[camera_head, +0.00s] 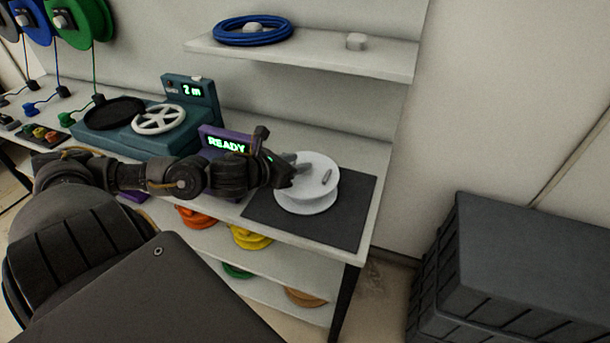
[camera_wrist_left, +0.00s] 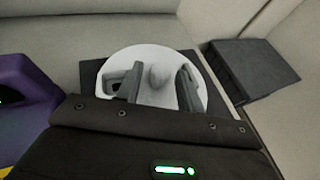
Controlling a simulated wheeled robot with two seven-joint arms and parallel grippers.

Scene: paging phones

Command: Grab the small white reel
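The small white reel (camera_head: 308,200) lies flat on a dark mat (camera_head: 350,215) at the right end of the workbench. It has two round flanges, and a small grey peg stands up from its top. My left gripper (camera_head: 292,168) reaches in from the left, over the reel's left rim. In the left wrist view the reel (camera_wrist_left: 145,60) fills the space ahead of the gripper (camera_wrist_left: 153,90). The fingers are spread apart over its top face, with a rounded knob visible between them. I see no clear contact. My right gripper is out of view.
A purple box (camera_head: 225,140) reading "READY" and a teal winding machine (camera_head: 140,140) stand left of the reel. A shelf (camera_head: 370,58) with a blue cable coil (camera_head: 253,30) hangs above. Coloured reels sit on lower shelves. Dark crates (camera_head: 520,270) stand on the right.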

